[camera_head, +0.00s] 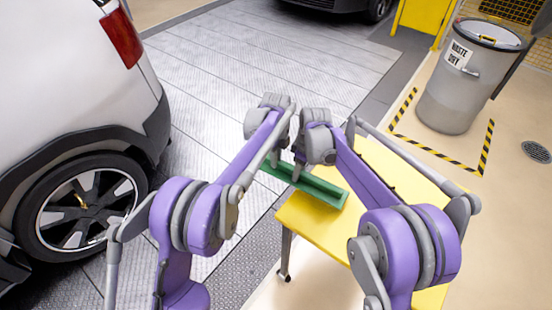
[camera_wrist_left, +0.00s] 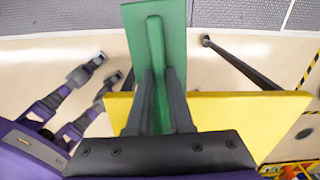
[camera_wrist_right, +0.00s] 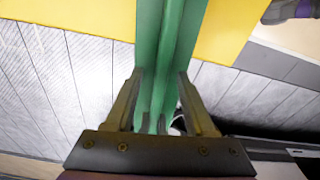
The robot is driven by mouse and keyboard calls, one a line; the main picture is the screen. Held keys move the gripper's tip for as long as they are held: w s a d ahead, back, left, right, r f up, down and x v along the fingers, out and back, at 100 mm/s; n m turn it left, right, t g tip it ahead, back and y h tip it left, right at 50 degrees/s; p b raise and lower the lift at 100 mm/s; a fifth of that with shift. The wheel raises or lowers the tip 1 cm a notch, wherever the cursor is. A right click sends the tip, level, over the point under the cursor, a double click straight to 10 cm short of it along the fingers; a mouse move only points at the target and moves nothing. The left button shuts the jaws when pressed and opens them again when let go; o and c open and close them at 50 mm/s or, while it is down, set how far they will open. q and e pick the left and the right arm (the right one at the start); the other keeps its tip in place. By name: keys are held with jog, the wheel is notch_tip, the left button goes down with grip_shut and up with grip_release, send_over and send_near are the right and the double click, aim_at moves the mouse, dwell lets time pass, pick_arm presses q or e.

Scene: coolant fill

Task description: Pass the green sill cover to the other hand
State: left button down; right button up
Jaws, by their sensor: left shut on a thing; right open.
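The green sill cover (camera_head: 310,186) is a long green strip with a raised rib, held level above the near left end of the yellow table. My left gripper (camera_wrist_left: 158,82) is shut on the rib of the cover, which also fills the middle of the left wrist view (camera_wrist_left: 173,40). My right gripper (camera_wrist_right: 160,78) is open, with a finger on each side of the rib in the right wrist view (camera_wrist_right: 172,35). I cannot tell whether its fingers touch the cover. In the head view the grippers are partly hidden by my wrists.
The yellow table (camera_head: 310,222) lies under the cover and to its right; its visible top is bare. A white vehicle (camera_head: 60,80) stands at left. A grey waste drum (camera_head: 455,95) stands at the back right inside striped floor tape. The plated floor (camera_head: 250,50) is clear.

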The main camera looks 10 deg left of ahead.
aim_at(303, 174)
notch_tip(303, 174, up, 11)
jog(key=d, duration=0.1)
jog(key=s+d+r+m, duration=0.3)
jog(key=s+d, duration=0.1)
jog(key=s, duration=0.2)
jog(key=s+d+f+m+t, duration=0.2)
jog(key=s+d+f+m, duration=0.2)
jog(key=s, duration=0.8)
jog(key=s+d+f+m+t+h, duration=0.1)
jog(key=s+d+f+m, duration=0.3)
jog(key=s, duration=0.8)
jog(key=d+m+t, duration=0.1)
jog(key=d+m, duration=0.1)
jog(key=d, duration=0.1)
jog(key=shift+s+f+t, duration=0.15)
jog(key=shift+f+t, duration=0.2)
jog(key=shift+t, duration=0.05)
jog(key=shift+s, duration=0.1)
